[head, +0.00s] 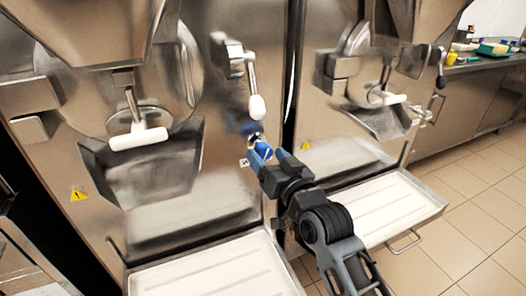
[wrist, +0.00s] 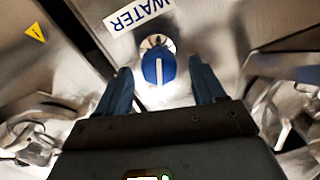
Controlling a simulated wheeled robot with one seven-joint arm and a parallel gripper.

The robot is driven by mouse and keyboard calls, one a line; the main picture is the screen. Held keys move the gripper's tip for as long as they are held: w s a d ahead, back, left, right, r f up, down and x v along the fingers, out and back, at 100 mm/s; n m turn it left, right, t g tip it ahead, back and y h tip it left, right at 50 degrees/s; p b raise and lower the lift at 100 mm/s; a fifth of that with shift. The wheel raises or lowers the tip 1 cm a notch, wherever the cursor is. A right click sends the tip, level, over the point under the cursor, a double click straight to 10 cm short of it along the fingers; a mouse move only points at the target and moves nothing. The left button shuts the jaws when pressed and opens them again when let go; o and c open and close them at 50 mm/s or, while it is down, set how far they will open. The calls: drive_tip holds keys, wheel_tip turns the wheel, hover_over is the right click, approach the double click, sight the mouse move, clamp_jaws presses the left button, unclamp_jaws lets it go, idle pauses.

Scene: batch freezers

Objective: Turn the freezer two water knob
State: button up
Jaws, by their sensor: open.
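The blue water knob (wrist: 158,68) has a white line that runs upright in the wrist view. It sits on a steel panel beside an upside-down WATER label (wrist: 138,12). My gripper (wrist: 160,77) is open, with one blue finger on each side of the knob and a visible gap on both sides. In the head view, my gripper (head: 263,152) reaches the front panel of the left freezer (head: 225,185), near its right edge. There the fingers and the knob overlap in blue, so the knob is hard to tell apart. No freezer number is readable.
A lever with a white handle (head: 257,107) hangs just above my gripper. The right freezer (head: 345,160) stands close beside. White trays (head: 215,272) jut out below. Tiled floor (head: 480,190) is open at the right, along a counter (head: 480,65).

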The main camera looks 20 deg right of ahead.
drive_tip(key=shift+w, duration=1.3)
drive_tip(key=shift+c, duration=0.4)
drive_tip(key=c, duration=1)
drive_tip(key=shift+o, duration=0.2)
drive_tip(key=shift+m, duration=0.3)
drive_tip(key=m+p, duration=0.4)
drive_tip(key=m, duration=0.2)
drive_tip(key=shift+r, duration=0.1)
drive_tip(key=m+p, duration=0.2)
drive_tip(key=m, duration=0.1)
drive_tip(key=shift+m, duration=0.3)
drive_tip(key=shift+f+m+h+p, duration=0.15)
drive_tip(key=shift+m+p, duration=0.35)
drive_tip(key=shift+m, duration=0.35)
drive_tip(key=shift+f+m+h+p, duration=0.15)
drive_tip(key=shift+m+p, duration=0.35)
drive_tip(key=shift+m, duration=0.35)
drive_tip(key=shift+d, duration=0.1)
